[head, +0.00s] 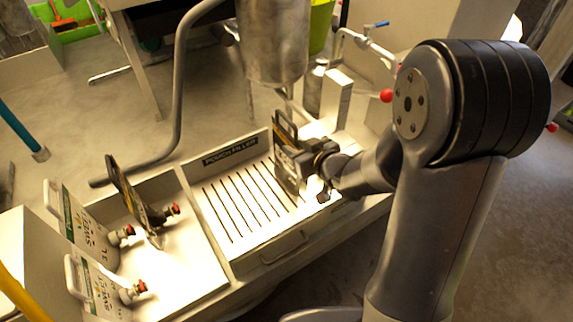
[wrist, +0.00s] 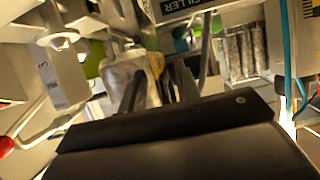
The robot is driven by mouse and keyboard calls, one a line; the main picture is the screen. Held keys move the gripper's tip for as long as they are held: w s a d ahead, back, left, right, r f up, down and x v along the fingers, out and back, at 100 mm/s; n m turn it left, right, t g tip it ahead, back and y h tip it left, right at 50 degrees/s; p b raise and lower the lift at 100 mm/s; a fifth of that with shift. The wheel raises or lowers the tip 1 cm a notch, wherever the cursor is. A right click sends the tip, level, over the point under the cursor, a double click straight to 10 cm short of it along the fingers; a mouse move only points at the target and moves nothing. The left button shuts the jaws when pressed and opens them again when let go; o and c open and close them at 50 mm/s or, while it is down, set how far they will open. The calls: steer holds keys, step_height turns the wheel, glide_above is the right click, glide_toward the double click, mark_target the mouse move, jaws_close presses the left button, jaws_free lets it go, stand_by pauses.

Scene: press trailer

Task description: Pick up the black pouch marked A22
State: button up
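A dark pouch with a handle loop (head: 285,125) stands upright at the right end of the slotted tray (head: 235,215). My gripper (head: 300,165) is right against it in the head view, hiding its lower part. In the wrist view my gripper's two dark fingers (wrist: 160,90) stand apart, with a yellowish patch showing between them. I cannot tell whether they touch the pouch. Another black pouch (head: 135,195) with a red-capped spout leans in the left bay. No A22 mark is legible on either pouch.
A metal cylinder (head: 275,40) hangs over the tray, and a bent grey pipe (head: 180,90) rises behind. A red-knobbed valve (head: 386,96) is close to my arm. The tray's left part is clear.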

mark_target(281, 138)
steer(key=shift+p+x, duration=0.3)
steer(key=shift+x, duration=1.5)
steer(key=shift+r, duration=0.1)
jaws_close()
